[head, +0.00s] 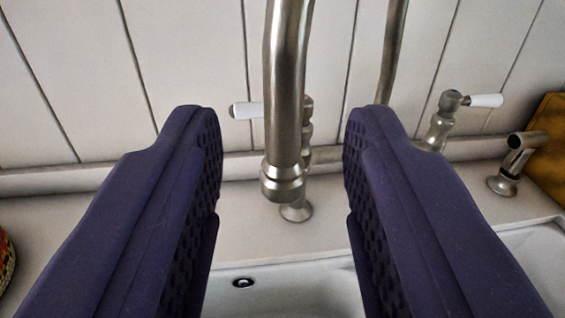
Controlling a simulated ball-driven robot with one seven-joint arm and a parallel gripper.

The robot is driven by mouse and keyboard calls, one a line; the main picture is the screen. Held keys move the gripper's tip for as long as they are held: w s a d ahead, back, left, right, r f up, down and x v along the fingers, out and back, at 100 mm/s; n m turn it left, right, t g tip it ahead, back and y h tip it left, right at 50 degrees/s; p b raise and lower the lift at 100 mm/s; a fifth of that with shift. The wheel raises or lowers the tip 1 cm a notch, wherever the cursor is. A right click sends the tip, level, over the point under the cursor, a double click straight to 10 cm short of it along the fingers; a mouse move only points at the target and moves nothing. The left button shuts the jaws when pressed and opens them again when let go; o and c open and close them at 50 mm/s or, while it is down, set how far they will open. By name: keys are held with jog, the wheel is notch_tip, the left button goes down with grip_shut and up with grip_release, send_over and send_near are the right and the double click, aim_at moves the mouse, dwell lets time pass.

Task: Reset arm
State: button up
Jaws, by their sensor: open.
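My gripper (283,135) is open, with its two dark purple padded fingers spread wide on the left and right of the picture. In the picture, a metal faucet spout (286,90) comes down between the fingers and ends in a rounded nozzle. The fingers show a gap on each side of the spout, and nothing is held between them. How far the spout is from the fingertips I cannot tell.
A white sink (290,285) with a small dark overflow hole lies below. A lever tap (440,120) with a white handle and a small metal fixture (510,165) stand at right. A yellow-brown object (548,140) is at the right edge. White wall panels (190,60) stand behind.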

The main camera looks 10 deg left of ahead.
jog(key=shift+s, duration=0.4)
jog(key=shift+d, duration=0.1)
jog(key=d+r, duration=0.4)
jog(key=r, duration=0.6)
jog(key=s+d+r+m+g+h, duration=0.1)
jog(key=s+d+r, duration=0.5)
jog(key=s+r, duration=0.4)
jog(key=s+d+r+m+g+h, duration=0.1)
jog(key=s+d+r+h, duration=0.1)
jog(key=s+d+r, duration=0.4)
jog(key=s+r, duration=0.4)
jog(key=r, duration=0.3)
jog(key=shift+s, duration=0.25)
jog(key=shift+f, duration=0.1)
